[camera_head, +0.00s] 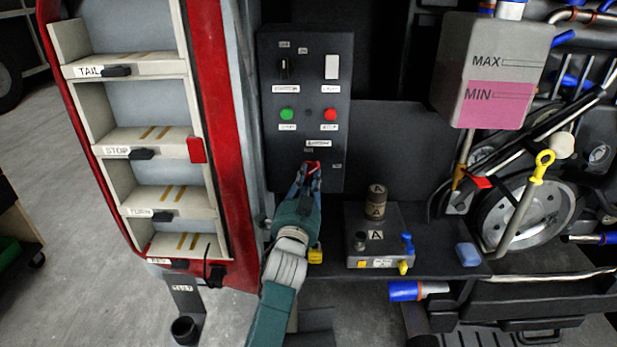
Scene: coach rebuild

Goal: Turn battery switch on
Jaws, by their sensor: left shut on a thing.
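The dark control panel (305,105) stands upright in the middle of the head view. Near its bottom, below a small white label, is the red battery switch (313,165). My left gripper (312,172) reaches up from below and is shut on this red switch. The fingers cover most of the switch, so I cannot tell which way it is turned. Small marks sit above left and to the right of it, too small to read surely. My right gripper is not in view.
Above the switch are a green button (287,114), a red button (330,114), a black selector (285,68) and a white rocker (332,67). A red-framed lamp rack (165,65) stands left.

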